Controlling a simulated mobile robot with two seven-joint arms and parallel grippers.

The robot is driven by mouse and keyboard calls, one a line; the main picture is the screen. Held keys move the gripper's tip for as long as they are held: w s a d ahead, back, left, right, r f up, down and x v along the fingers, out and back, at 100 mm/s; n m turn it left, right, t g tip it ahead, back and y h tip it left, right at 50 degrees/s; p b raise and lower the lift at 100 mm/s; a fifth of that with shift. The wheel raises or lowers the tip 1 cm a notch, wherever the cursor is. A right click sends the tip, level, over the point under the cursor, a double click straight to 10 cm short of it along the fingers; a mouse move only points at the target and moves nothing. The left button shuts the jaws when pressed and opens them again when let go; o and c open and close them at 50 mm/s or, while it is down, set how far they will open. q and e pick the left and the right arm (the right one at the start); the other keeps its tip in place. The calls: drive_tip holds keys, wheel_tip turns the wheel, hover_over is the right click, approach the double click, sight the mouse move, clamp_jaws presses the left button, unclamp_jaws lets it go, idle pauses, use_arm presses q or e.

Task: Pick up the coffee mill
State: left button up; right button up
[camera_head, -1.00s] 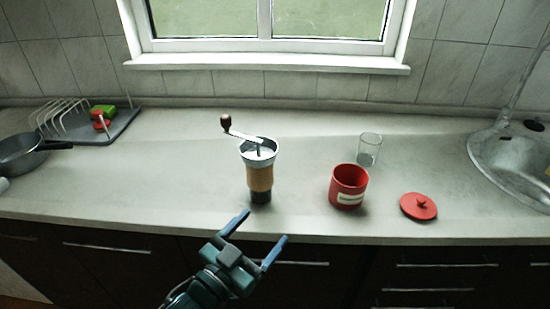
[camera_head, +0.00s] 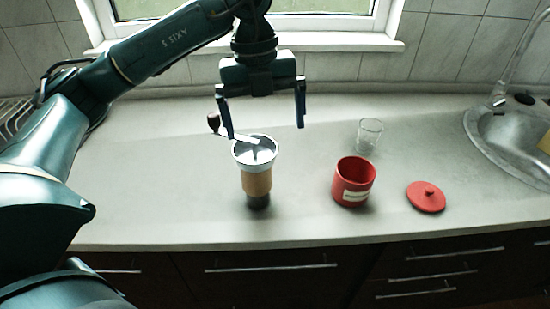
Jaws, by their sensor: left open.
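The coffee mill (camera_head: 257,183) stands upright on the counter, with a silver top, a tan band around its middle, a dark base and a crank with a dark knob. My left gripper (camera_head: 264,130) is open and empty, its two blue fingers pointing down above and behind the mill's top. The left finger overlaps the crank in the picture; I cannot tell whether they touch. My right gripper is not in view.
A red canister (camera_head: 353,183) stands right of the mill, with its red lid (camera_head: 426,197) lying further right. A clear glass (camera_head: 369,136) is behind the canister. The sink (camera_head: 505,140) is at the far right. Counter front is clear.

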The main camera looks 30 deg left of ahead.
sight(255, 148)
use_arm(q)
drive_tip(key=a+r, duration=0.1)
drive_tip(key=w+a+n+y, duration=0.1)
drive_tip(key=shift+a+r+t+y, duration=0.3)
drive_tip(key=shift+a+r, duration=0.05)
drive_tip(key=shift+a, duration=0.05)
wheel_tip(255, 148, down, 7)
drive_tip(key=shift+f+b, duration=0.1)
drive_tip(key=shift+b, duration=0.7)
drive_tip(key=shift+a+f+p, duration=0.1)
drive_tip(key=shift+f+p, duration=0.4)
drive_tip(key=shift+f, duration=2.3)
drive_tip(key=shift+r, duration=0.1)
drive_tip(key=c, duration=1.3)
drive_tip(key=shift+o, duration=0.2)
